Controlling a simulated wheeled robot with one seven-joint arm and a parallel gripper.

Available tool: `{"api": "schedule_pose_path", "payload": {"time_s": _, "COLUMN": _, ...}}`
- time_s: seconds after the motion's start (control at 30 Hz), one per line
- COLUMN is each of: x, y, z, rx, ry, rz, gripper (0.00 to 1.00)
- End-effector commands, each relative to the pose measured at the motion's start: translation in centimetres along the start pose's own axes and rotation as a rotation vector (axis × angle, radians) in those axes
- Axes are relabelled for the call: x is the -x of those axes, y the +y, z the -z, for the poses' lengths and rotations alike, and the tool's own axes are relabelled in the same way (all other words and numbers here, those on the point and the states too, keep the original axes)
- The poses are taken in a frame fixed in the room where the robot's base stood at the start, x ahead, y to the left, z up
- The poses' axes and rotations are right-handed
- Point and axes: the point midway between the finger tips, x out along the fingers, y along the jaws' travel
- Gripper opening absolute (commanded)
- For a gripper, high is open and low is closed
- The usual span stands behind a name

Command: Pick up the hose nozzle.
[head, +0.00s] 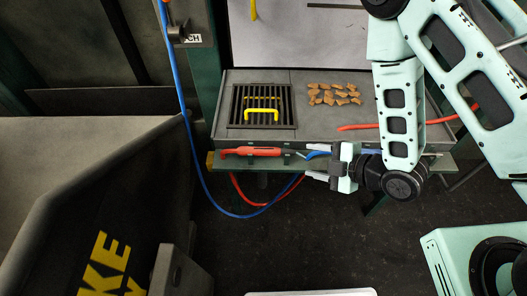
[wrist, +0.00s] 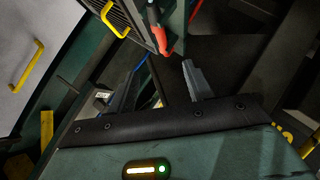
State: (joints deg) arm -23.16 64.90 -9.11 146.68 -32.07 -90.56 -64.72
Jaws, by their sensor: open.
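A long red-orange tool (head: 252,151), which looks like the hose nozzle, lies along the front edge of the grey bench, with a thin darker end toward the right. It also shows at the top of the wrist view (wrist: 157,28), ahead of the gap between my fingers. My gripper (head: 311,163) is open, just right of the tool's right end, with its fingers pointing left. In the wrist view both fingers (wrist: 165,66) stand apart with nothing held between them. Exactly how the tool is held at the edge is too small to tell.
The bench (head: 310,128) bears a dark grate (head: 262,105) with a yellow handle (head: 262,111), several brown pieces (head: 333,94) and a red rod-like thing (head: 367,127). A blue hose (head: 215,205) loops below the edge, near a red hose (head: 237,188). Dark floor lies open in front.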

Motion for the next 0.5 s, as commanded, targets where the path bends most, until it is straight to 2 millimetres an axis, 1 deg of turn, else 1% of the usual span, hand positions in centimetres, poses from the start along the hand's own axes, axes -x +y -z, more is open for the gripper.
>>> {"api": "schedule_pose_path", "payload": {"time_s": 0.2, "x": -2.2, "y": -0.4, "z": -0.3, "rx": 0.007, "ry": 0.006, "rz": -0.007, "gripper": 0.51}}
{"api": "schedule_pose_path", "payload": {"time_s": 0.5, "x": -4.6, "y": -0.4, "z": -0.3, "rx": 0.006, "ry": 0.005, "rz": -0.007, "gripper": 0.51}}
